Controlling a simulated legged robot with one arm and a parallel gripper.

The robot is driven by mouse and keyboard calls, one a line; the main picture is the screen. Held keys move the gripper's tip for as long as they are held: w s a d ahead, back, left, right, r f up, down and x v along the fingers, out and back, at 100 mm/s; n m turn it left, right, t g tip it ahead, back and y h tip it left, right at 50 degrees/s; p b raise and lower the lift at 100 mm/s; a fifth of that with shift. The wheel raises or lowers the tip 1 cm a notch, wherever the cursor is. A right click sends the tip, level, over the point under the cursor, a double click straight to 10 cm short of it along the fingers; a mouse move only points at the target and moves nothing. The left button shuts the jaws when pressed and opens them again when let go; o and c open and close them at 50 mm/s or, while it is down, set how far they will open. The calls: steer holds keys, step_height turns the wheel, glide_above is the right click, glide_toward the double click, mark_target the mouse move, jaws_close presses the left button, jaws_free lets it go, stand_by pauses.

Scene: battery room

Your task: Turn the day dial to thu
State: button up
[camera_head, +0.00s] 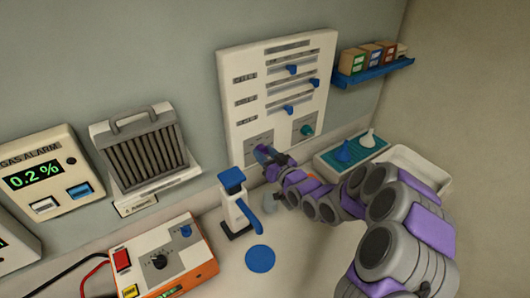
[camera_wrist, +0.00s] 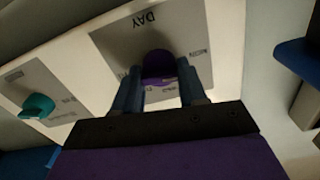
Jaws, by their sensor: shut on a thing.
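The day dial is a purple knob (camera_wrist: 157,64) on a grey plate marked DAY, which appears upside down in the wrist view. My gripper (camera_wrist: 160,78) has its two blue fingers closed on either side of the knob. In the head view my gripper (camera_head: 268,160) reaches the lower left of the white wall panel (camera_head: 238,62), and it largely hides the dial there. Small day labels lie around the knob.
A teal dial (camera_head: 307,130) sits beside the day dial, with blue sliders (camera_head: 291,69) above. A blue-handled dispenser (camera_head: 236,205) stands left of my gripper. A teal tray (camera_head: 325,161) with funnels and a white bin (camera_head: 425,163) are to the right.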

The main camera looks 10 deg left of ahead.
steer(key=m+p, duration=0.2)
steer(key=m, duration=0.1)
steer(key=shift+r+m, duration=0.1)
steer(key=shift+m, duration=0.2)
steer(key=m+p, duration=0.2)
steer(key=m, duration=0.1)
steer(key=shift+w+d+m+p, duration=0.1)
steer(key=shift+d+m+p, duration=0.05)
steer(key=shift+m+p, duration=0.2)
steer(key=m+p, duration=0.2)
steer(key=m, duration=0.1)
steer(key=shift+m, duration=0.25)
steer(key=m+p, duration=0.1)
steer(key=m, duration=0.2)
steer(key=shift+m, duration=0.3)
steer(key=m, duration=0.3)
steer(key=m+p, duration=0.1)
steer(key=m, duration=0.3)
steer(key=f+m+p, duration=0.1)
steer(key=m, duration=0.2)
steer(key=shift+m, duration=0.3)
steer(key=shift+f, duration=0.15)
